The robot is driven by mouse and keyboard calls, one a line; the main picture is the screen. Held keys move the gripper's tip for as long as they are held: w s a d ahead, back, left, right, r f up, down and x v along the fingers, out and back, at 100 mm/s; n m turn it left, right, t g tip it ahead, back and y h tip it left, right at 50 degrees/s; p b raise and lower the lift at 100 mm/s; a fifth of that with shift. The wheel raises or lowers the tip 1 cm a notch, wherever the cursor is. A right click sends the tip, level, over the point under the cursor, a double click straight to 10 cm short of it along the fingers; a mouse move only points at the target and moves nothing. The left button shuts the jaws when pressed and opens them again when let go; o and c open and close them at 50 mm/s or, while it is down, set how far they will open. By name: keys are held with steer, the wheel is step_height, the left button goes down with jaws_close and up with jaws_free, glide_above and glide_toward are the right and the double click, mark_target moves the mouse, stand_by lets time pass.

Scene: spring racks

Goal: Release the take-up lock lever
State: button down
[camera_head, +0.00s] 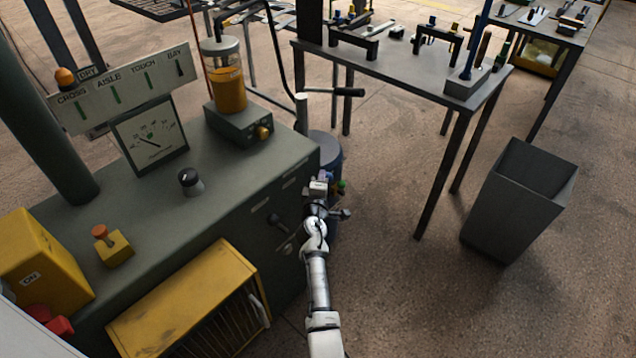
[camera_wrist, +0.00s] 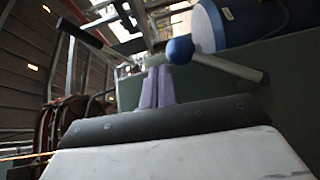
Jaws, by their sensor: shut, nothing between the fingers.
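A lever with a blue ball knob (camera_wrist: 180,50) and a pale grey rod (camera_wrist: 230,67) stands out from a dark green cabinet side in the wrist view. No label shows on it, so I cannot confirm that it is the take-up lock lever. My gripper's two purple-grey fingers (camera_wrist: 157,88) are shut and empty, their tips close to the ball's lower left. I cannot tell whether they touch it. In the head view my gripper (camera_head: 318,187) is beside the right end of the green cabinet, and the lever is too small to make out there.
The green cabinet (camera_head: 240,175) carries a gauge, a jar and knobs. A black-handled bar (camera_head: 335,92) stands behind it. A blue drum (camera_head: 325,150) is close beyond my gripper. A workbench (camera_head: 410,65) and grey bin (camera_head: 520,200) stand right. Floor between is open.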

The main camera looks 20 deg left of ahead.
steer(key=shift+w+d, duration=0.1)
steer(key=shift+w, duration=0.2)
steer(key=shift+s, duration=0.1)
stand_by(0.5)
